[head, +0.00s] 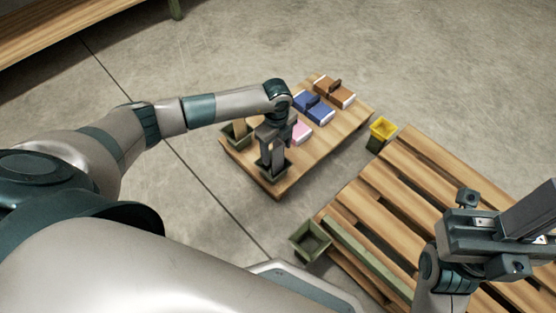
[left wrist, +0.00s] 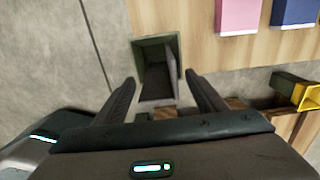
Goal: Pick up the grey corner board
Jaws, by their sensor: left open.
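The grey corner board (left wrist: 157,84) stands in an open dark green bin (left wrist: 172,42) in the left wrist view. In that view my left gripper (left wrist: 160,82) is open, with one finger on each side of the board and gaps between. In the head view my left gripper (head: 271,160) points down over this bin (head: 273,176) at the near corner of the small wooden table and mostly hides the board. Whether the fingers touch it cannot be told. My right gripper (head: 525,215) is at the lower right, over the slatted pallet, its jaw gap unclear.
A yellow bin (head: 382,132) and an empty green bin (head: 310,240) stand by the pallet (head: 400,190).

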